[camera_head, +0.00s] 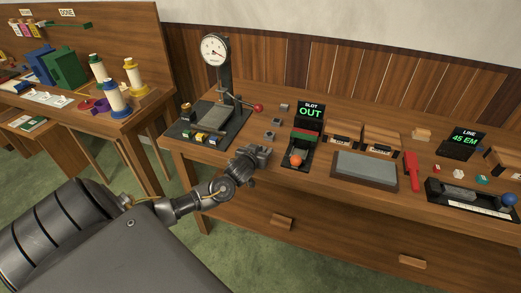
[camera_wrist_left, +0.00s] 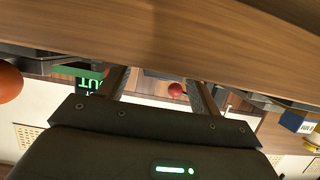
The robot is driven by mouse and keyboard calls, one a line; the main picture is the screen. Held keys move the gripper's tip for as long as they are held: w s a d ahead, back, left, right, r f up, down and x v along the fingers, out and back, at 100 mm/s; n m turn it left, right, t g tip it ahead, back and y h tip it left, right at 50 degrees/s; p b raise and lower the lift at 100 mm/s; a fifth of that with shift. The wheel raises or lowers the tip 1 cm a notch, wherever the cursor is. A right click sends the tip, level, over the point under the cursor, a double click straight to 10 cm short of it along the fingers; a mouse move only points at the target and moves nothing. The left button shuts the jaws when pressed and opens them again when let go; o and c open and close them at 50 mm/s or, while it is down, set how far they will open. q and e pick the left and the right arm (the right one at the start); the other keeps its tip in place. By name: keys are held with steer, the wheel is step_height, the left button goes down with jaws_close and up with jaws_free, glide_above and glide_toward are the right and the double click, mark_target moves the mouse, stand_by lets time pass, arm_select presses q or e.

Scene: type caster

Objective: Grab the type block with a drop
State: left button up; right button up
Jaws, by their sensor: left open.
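Several small grey blocks stand in a row on the bench, right of the gauge press: a far one (camera_head: 284,106), a middle one (camera_head: 276,121) and a near one (camera_head: 269,134). They look like type blocks, but their marks are too small to read, so I cannot tell which has a drop. My left gripper (camera_head: 260,154) is over the bench's front part, just nearer than the near block. In the left wrist view the gripper (camera_wrist_left: 160,92) is open, with no block visible between its fingers. My right gripper is not in view.
The gauge press (camera_head: 224,70) has a red-knobbed lever (camera_head: 258,108). Right of my gripper are the slot holder with an orange ball (camera_head: 296,160), the OUT sign (camera_head: 310,111), a grey slab (camera_head: 365,170) and a red-handled tool (camera_head: 411,170). A second table (camera_head: 130,122) stands left.

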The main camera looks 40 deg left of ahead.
arm_select(q)
steer(key=c, duration=1.2)
steer(key=shift+r, duration=0.45)
step_height(320, 180, up, 3)
steer(key=shift+f, duration=0.2)
steer(key=s+a+r, duration=0.9)
steer(key=s, duration=0.1)
steer(key=shift+s+r+p, duration=0.25)
steer(key=shift+p, duration=0.05)
